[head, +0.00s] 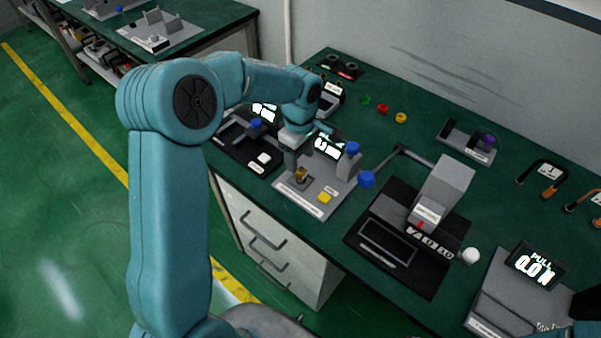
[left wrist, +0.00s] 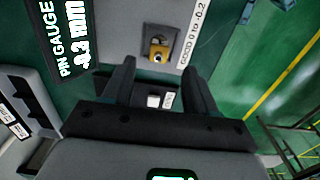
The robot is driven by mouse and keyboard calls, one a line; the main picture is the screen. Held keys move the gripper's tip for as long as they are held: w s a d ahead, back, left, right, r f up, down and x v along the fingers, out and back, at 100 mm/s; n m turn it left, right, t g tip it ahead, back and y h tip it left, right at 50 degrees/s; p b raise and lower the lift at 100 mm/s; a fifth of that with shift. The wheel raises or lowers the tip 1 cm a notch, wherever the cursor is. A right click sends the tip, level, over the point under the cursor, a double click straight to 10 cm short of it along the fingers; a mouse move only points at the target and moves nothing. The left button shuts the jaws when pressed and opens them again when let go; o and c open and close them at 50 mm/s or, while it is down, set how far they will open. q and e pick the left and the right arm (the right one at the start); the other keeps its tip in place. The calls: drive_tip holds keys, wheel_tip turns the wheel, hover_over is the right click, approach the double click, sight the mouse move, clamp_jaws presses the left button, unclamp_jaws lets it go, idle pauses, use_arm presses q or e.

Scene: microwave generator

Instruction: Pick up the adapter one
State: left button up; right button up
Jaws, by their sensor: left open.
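A small brass piece (head: 301,175), likely the adapter, stands in a fixture on the grey pin gauge station (head: 330,204). In the left wrist view the brass piece (left wrist: 158,50) sits in a square recess, just beyond my fingertips. My left gripper (head: 294,166) hangs over the station close beside the brass piece. In the left wrist view my left gripper (left wrist: 158,68) is open, with nothing between its fingers. I cannot tell its exact height above the piece. No readable label names the adapter. My right gripper is not in view.
A black station with a lever press (head: 440,195) stands to the right. A pull gauge (head: 535,268) is at lower right.

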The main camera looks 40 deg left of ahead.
sight(301, 168)
use_arm(q)
wheel_tip(301, 168, down, 4)
drive_tip(key=shift+w+d+f+p, duration=0.1)
drive_tip(key=shift+w+d+p, duration=0.05)
drive_tip(key=shift+p, duration=0.45)
drive_tip(key=shift+f, duration=0.35)
clamp_jaws()
drive_tip(key=shift+r, duration=0.1)
